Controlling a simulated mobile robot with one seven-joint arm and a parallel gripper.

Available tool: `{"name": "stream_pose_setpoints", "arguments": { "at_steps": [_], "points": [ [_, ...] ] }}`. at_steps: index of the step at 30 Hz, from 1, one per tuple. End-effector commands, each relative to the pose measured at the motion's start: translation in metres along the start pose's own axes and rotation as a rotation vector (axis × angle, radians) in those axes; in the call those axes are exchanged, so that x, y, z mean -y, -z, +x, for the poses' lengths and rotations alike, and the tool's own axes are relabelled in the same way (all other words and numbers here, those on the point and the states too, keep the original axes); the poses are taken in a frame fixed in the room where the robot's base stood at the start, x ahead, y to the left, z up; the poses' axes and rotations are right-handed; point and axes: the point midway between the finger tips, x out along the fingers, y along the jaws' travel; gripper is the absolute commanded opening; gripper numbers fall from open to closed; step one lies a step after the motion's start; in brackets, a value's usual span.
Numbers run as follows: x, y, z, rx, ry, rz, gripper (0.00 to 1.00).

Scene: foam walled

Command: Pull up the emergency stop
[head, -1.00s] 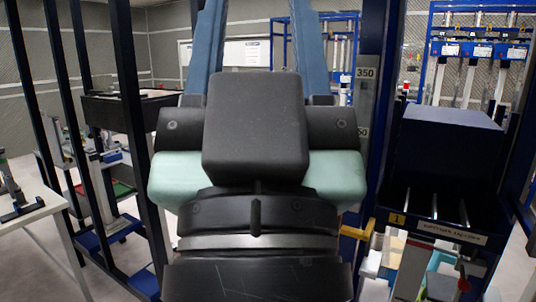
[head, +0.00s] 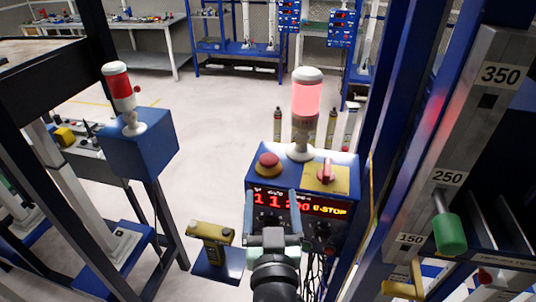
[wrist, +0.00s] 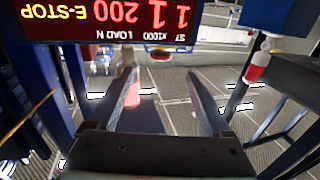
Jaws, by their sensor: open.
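The emergency stop (head: 268,163) is a red mushroom button on a yellow base. It sits on top of the blue control box (head: 258,186), at the left. It also shows in the upside-down wrist view (wrist: 160,53) at the box's edge, between the finger lines in the picture. The box's display (head: 300,203) reads E-STOP in yellow beside red digits. My gripper (head: 281,199) is open and empty in front of the display, nearer to me than the button. In the head view it hides part of the panel. No contact with the button is visible.
A lit red signal lamp (head: 305,105) and a red rotary switch (head: 326,172) stand right of the button. A metal column (head: 450,170) with a green handle (head: 450,235) is at right.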

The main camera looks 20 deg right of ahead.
Motion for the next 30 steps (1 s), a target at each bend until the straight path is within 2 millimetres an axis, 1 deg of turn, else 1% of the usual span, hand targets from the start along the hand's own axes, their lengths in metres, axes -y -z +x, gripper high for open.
{"name": "stream_pose_setpoints", "arguments": {
  "at_steps": [2,12,18,24,30],
  "points": [
    [0.000,0.004,0.013,-0.003,0.000,0.001,0.83],
    [0.000,0.005,0.072,-0.002,0.000,0.003,0.83],
    [0.001,0.004,0.099,-0.003,0.001,0.002,0.83],
    [0.001,0.004,0.114,-0.004,0.001,0.002,0.83],
    [0.001,0.002,0.117,-0.003,0.002,0.001,0.83]
  ]
}}
